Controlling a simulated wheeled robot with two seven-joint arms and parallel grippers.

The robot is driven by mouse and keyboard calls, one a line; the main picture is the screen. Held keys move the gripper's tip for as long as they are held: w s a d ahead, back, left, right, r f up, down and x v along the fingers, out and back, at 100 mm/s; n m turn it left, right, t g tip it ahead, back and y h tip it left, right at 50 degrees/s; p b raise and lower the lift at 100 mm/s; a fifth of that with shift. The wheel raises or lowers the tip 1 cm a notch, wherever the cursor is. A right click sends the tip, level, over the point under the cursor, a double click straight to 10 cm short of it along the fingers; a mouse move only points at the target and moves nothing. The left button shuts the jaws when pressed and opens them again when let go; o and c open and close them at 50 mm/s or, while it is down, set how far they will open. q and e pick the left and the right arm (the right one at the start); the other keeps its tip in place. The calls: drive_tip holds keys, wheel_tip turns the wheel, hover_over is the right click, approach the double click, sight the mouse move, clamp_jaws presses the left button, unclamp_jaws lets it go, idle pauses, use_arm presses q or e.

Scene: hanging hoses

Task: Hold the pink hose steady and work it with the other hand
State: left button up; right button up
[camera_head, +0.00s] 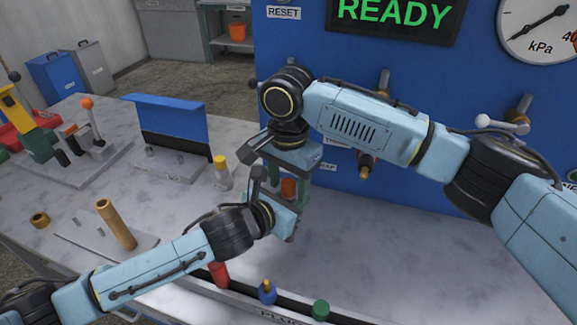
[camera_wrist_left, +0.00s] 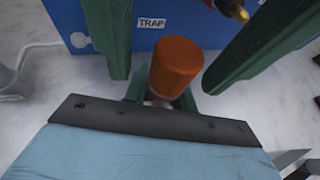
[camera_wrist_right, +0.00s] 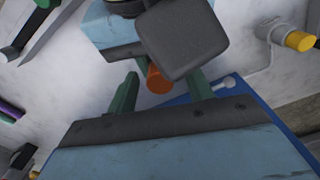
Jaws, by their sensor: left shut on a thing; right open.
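My left gripper (camera_wrist_left: 160,98) is shut on the hose just below the orange piece. My right gripper (camera_head: 287,177) points down from above, open, with its green fingers on either side of the orange piece and a gap visible on both sides in the left wrist view.
The blue panel (camera_head: 420,180) stands close behind both grippers, with fittings sticking out. A yellow-capped post (camera_head: 221,172) is left of them. Red (camera_head: 219,274), blue (camera_head: 267,292) and green (camera_head: 320,310) plugs stand in the front rail. The right tabletop is clear.

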drive_tip(key=shift+f, duration=0.25)
drive_tip(key=c, duration=0.9)
drive_tip(key=o, duration=0.9)
